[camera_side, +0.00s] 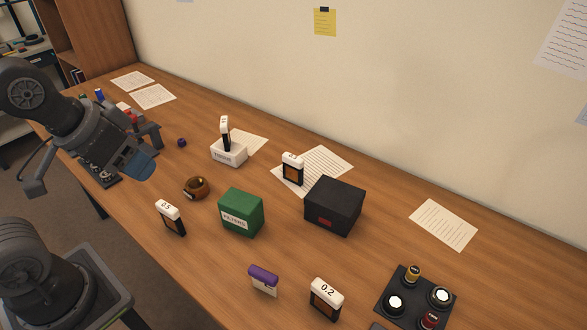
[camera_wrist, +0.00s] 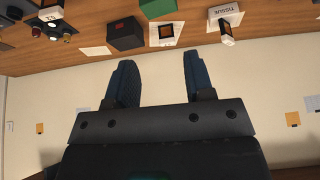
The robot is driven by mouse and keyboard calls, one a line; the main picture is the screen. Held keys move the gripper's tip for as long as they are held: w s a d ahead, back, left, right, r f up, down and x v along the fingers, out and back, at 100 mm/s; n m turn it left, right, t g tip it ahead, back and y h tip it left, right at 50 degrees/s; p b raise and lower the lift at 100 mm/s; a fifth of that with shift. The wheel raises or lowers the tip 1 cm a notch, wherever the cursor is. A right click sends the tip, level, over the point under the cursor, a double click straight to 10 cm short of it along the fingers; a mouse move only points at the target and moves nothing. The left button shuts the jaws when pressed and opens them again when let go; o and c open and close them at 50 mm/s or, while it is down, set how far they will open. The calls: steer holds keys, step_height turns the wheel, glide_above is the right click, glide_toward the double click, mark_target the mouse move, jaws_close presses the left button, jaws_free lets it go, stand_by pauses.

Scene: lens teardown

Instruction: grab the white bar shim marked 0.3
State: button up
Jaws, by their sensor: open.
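Several upright shims with white top bars and dark bodies stand on the table. In the side view, one marked 0.5 (camera_side: 171,217) is left of the green box and one marked 0.2 (camera_side: 326,298) is at the front. Another (camera_side: 292,169) stands on paper behind the black box, and one (camera_side: 225,133) stands in the white tissue box; their marks are too small to read surely. These two also show in the wrist view, on the paper (camera_wrist: 166,31) and at the tissue box (camera_wrist: 227,33). My gripper (camera_side: 151,152) is open and empty, above the table's left part; its fingers (camera_wrist: 157,59) show in the wrist view.
The white tissue box (camera_side: 229,153), green filters box (camera_side: 241,213) and black box (camera_side: 334,206) stand mid-table.

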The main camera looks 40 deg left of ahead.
steer(key=o, duration=0.9)
steer(key=shift+o, duration=0.2)
steer(key=g, duration=0.1)
glide_above(292, 157)
steer(key=s, duration=0.5)
step_height(292, 157, down, 11)
steer(key=x, duration=0.9)
steer(key=shift+w+a+f, duration=0.15)
steer(key=shift+w+a, duration=0.1)
steer(key=shift+s+d+x, duration=0.1)
steer(key=shift+d+x, duration=0.05)
steer(key=shift+x, duration=1.35)
steer(key=shift+s+d+x, duration=0.15)
steer(key=shift+x, duration=1.4)
